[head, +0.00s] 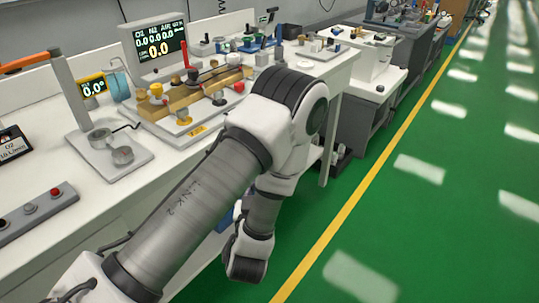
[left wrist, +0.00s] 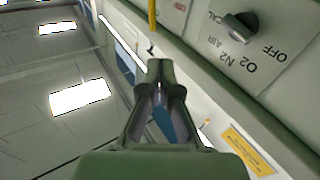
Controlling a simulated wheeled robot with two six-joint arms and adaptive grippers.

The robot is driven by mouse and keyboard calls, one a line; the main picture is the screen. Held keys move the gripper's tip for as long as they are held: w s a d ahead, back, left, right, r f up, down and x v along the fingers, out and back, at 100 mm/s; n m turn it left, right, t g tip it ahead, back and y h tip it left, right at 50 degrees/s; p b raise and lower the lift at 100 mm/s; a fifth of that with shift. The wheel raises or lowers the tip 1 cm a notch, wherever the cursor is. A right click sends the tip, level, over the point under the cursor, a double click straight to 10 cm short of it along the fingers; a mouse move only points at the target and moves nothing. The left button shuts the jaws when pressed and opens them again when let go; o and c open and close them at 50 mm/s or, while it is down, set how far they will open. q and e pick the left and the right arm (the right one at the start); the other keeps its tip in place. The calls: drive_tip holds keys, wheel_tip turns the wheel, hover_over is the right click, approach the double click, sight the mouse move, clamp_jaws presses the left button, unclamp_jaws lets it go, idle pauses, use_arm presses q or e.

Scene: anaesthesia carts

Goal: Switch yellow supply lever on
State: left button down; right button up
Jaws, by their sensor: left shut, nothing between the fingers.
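In the left wrist view my left gripper (left wrist: 166,68) is shut and empty. A thin yellow rod (left wrist: 152,14) comes down from the top edge, beyond the fingertips and apart from them; its upper part is cut off, and I cannot tell whether it is the yellow supply lever. To its right is a dark selector knob (left wrist: 239,27) on a panel marked O2, N2, AIR, CAL and OFF. In the head view a brass manifold (head: 178,112) on the bench carries a yellow knob (head: 156,90) and red ones. My left gripper is hidden there, and my right gripper does not show.
A monitor (head: 153,45) stands behind the manifold. A plate with metal cups (head: 122,156) and a grey button strip (head: 38,212) are to the left on the white bench. My arm crosses the bench's front edge. The green floor (head: 420,215) at right is clear.

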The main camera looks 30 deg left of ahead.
use_arm(q)
drive_tip(key=w+a+t+b, duration=0.1)
drive_tip(key=w+a+b, duration=0.3)
drive_tip(key=w, duration=1)
drive_tip(key=shift+a+r, duration=0.45)
drive_tip(key=shift+a, duration=0.8)
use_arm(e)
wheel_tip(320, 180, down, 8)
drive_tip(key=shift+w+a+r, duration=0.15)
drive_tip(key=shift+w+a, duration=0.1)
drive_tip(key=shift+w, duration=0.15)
use_arm(q)
drive_tip(key=p, duration=0.2)
drive_tip(key=w+r+m+g+p, duration=0.1)
drive_tip(key=p, duration=0.2)
drive_tip(key=shift+w+h, duration=0.3)
drive_tip(key=shift+h, duration=0.1)
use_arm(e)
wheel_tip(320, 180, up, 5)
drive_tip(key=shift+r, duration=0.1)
use_arm(q)
drive_tip(key=shift+d+f, duration=0.1)
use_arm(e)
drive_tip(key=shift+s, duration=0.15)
